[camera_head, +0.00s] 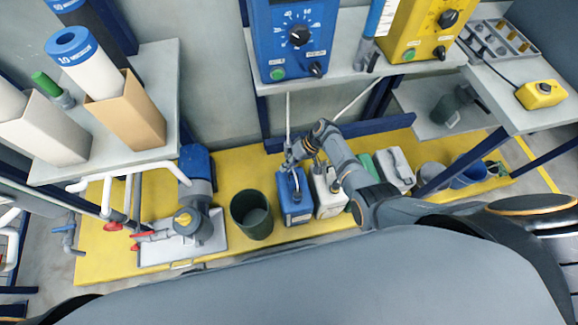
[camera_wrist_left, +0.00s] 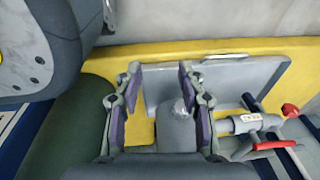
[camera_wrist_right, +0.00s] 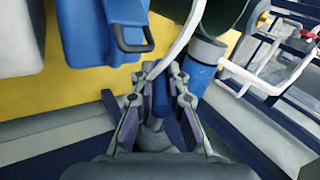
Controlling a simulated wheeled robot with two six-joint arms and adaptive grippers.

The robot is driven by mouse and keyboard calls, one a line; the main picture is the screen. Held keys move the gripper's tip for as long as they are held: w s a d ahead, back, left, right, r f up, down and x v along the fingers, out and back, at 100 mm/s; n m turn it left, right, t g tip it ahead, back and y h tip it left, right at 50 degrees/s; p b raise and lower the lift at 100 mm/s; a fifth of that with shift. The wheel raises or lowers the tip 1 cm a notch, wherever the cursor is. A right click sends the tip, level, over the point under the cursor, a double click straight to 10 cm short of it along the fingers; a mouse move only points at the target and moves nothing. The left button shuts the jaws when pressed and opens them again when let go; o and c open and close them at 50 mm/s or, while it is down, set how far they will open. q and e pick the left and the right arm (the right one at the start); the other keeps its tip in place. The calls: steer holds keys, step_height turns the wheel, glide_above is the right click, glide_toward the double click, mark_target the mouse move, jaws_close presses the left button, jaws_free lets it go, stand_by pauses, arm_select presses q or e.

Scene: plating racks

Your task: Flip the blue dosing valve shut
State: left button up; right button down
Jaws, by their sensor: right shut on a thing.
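My right gripper (camera_head: 291,158) is above the blue canister (camera_head: 296,197) in the head view, by a thin pipe coming down from the shelf. In the right wrist view its fingers (camera_wrist_right: 157,78) are shut on a small dark-blue part (camera_wrist_right: 159,92) beside a white hose. I take this part for the lever of the blue dosing valve. The fingers and arm hide most of the valve, so I cannot tell its lever angle. My left gripper (camera_wrist_left: 158,76) is open and empty above the grey pump and its tray, and does not show in the head view.
The blue dosing pump box (camera_head: 298,38) and a yellow one (camera_head: 418,30) stand on the shelf above. A white canister (camera_head: 328,190) and a dark green bucket (camera_head: 251,214) flank the blue canister. The grey pump (camera_head: 199,226) with red-handled valves stands at left.

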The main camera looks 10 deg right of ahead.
steer(key=shift+a+r+y+b, duration=0.15)
steer(key=shift+y+b, duration=0.2)
steer(key=shift+y, duration=0.25)
steer(key=c, duration=1.3)
jaws_free()
steer(key=shift+c, duration=0.2)
steer(key=v, duration=1.2)
